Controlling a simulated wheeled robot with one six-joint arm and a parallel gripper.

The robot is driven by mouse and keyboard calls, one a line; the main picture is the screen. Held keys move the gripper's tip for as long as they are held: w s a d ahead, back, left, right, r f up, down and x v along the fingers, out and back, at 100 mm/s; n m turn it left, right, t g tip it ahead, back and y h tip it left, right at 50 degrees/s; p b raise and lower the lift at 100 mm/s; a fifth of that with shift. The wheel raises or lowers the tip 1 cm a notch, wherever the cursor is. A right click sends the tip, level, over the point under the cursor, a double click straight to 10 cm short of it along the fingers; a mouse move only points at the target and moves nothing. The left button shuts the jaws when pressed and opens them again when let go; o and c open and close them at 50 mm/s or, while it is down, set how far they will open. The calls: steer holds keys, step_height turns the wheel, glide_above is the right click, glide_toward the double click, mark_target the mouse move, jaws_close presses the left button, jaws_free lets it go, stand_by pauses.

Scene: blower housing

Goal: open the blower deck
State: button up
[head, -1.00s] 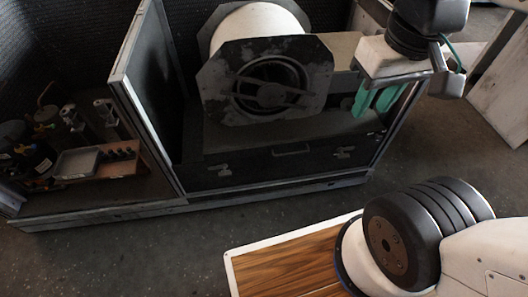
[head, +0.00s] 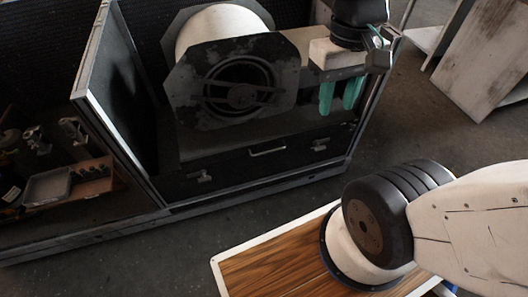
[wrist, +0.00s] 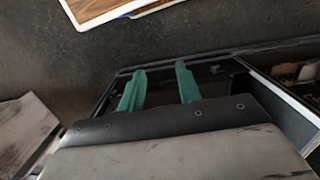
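The blower (head: 240,82), a white drum with a dark octagonal face plate, stands inside the open-fronted housing in the head view. Below it, the dark deck front (head: 240,166) carries a light bar handle (head: 268,151) in its middle and a latch near each end, the left latch (head: 199,177) and the right latch (head: 321,144). My gripper (head: 340,108) has two green fingers, spread apart and empty, pointing down over the right part of the housing. They sit above and apart from the right latch. In the wrist view the fingers (wrist: 158,104) show a clear gap between them.
A dark upright partition (head: 122,100) with a pale edge stands left of the blower. Left of it lie a small tray (head: 47,186) and assorted parts. A worn pale cabinet (head: 490,60) stands at the right.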

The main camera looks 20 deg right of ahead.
steer(key=w+f+m+g+y, duration=0.5)
steer(key=w+f+m+y, duration=0.25)
steer(key=w+f, duration=0.5)
steer(key=n+t+y, duration=0.3)
steer(key=n+t, duration=1.6)
steer(key=n, duration=1.4)
glide_toward(269, 152)
steer(key=x, duration=1)
steer(key=shift+w+f, duration=0.2)
steer(key=shift+f, duration=0.1)
steer(key=shift+c, duration=0.3)
